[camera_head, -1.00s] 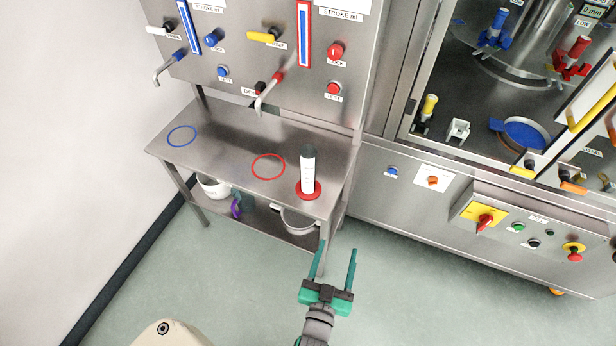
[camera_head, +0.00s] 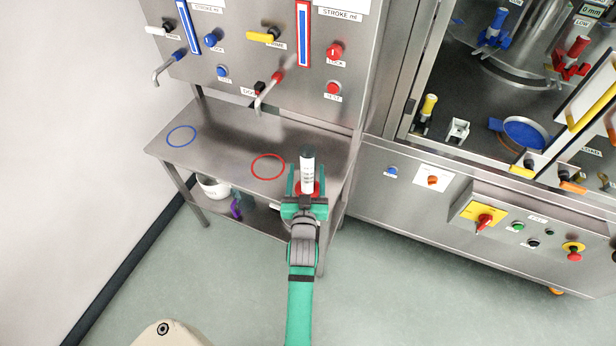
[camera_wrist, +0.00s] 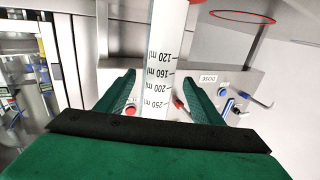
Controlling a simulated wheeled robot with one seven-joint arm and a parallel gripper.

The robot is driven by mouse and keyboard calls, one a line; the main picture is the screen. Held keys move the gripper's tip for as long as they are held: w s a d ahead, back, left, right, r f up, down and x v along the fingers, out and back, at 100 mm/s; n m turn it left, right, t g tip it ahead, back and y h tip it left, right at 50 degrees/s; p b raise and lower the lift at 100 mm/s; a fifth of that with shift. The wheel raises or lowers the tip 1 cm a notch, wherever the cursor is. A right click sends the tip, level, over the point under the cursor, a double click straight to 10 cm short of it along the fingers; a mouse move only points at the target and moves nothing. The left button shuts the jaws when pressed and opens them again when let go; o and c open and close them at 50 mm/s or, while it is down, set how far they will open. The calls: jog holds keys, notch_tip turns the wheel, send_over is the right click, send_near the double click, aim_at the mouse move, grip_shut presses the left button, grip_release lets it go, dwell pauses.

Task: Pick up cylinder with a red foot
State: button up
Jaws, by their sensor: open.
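The cylinder (camera_head: 307,172) is white with a dark top and a red foot (camera_head: 317,189). It stands upright on the right end of the steel shelf, its foot partly hidden by my gripper. My gripper (camera_head: 306,176) is open, with its green fingers reaching to either side of the cylinder's lower body. In the wrist view the cylinder (camera_wrist: 160,75), with ml markings, passes between the two fingertips of my gripper (camera_wrist: 167,85). Gaps show between it and the fingers, so they do not appear to touch it.
A red ring (camera_head: 268,154) and a blue ring (camera_head: 182,124) mark the shelf (camera_head: 222,145) to the left. Spouts (camera_head: 266,92) and knobs stand out from the panel above. A white bucket (camera_head: 213,187) sits on the lower shelf. A machine with controls is at right.

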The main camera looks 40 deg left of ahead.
jog(key=x, duration=0.6)
jog(key=shift+w, duration=0.35)
jog(key=shift+s, duration=0.1)
jog(key=shift+d, duration=0.1)
jog(key=c, duration=1.2)
